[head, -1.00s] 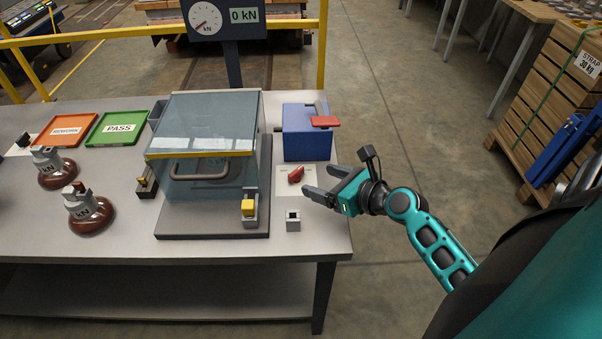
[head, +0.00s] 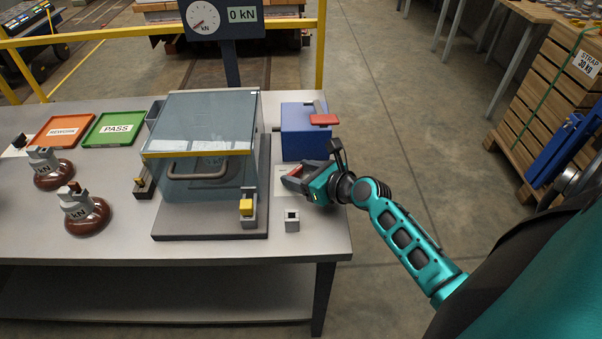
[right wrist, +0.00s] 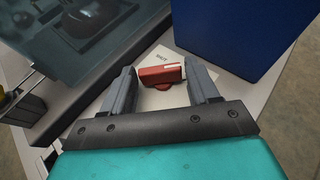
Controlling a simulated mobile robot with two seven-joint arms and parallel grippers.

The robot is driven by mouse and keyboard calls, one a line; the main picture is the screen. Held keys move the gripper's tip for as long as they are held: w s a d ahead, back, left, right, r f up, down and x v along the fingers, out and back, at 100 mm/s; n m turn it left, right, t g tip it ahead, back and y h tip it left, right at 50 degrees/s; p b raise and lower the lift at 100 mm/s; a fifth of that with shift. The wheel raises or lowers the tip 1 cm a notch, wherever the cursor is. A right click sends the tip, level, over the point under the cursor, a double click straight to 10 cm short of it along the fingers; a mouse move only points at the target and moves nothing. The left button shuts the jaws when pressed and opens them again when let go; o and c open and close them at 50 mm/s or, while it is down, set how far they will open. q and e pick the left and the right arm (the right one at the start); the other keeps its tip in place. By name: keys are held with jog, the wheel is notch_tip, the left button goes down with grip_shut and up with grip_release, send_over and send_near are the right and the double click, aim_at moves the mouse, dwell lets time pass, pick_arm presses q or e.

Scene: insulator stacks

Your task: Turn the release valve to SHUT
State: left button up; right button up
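The red release valve handle (right wrist: 160,75) lies between the two fingers of my right gripper (right wrist: 162,90) in the right wrist view. The fingers are apart, with a small gap showing on each side of the handle. The handle sits on a white label plate (right wrist: 143,101) with SHUT printed beyond it. In the head view my right gripper (head: 291,175) reaches in from the right over the plate, and a bit of the red handle (head: 295,171) shows between its fingers. My left gripper is not in view.
A blue box (head: 300,145) with a red lever (head: 324,119) stands just behind the valve. A clear guarded press (head: 205,125) stands to the left. A small grey square socket (head: 292,226) is in front. A gauge (head: 203,18) and display read 0 kN.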

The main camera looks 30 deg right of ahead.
jog(key=c, duration=0.7)
jog(key=shift+d+f+n+y+b, duration=0.15)
jog(key=shift+f+n+y+b, duration=0.05)
jog(key=shift+n+y+b, duration=0.55)
jog(key=shift+w+d+n+g+y+b, duration=0.1)
jog(key=shift+n+g+y+b, duration=0.35)
jog(key=shift+n+y, duration=0.15)
jog(key=shift+w+d+n+g+y+b, duration=0.1)
jog(key=shift+n+g+y+b, duration=0.3)
jog(key=shift+y, duration=0.25)
jog(key=n+g+y, duration=0.1)
jog(key=n+g+y+b, duration=0.1)
jog(key=n, duration=0.1)
jog(key=shift+w+d+r+y, duration=0.15)
jog(key=shift+d+y, duration=0.05)
jog(key=shift+y, duration=0.2)
jog(key=shift+w+n+g+y+b, duration=0.1)
jog(key=shift+n+g+y+b, duration=0.35)
jog(key=shift+n+g+y, duration=0.55)
jog(key=shift+n, duration=0.35)
jog(key=o, duration=1.1)
jog(key=shift+c, duration=0.2)
jog(key=shift+d, duration=0.1)
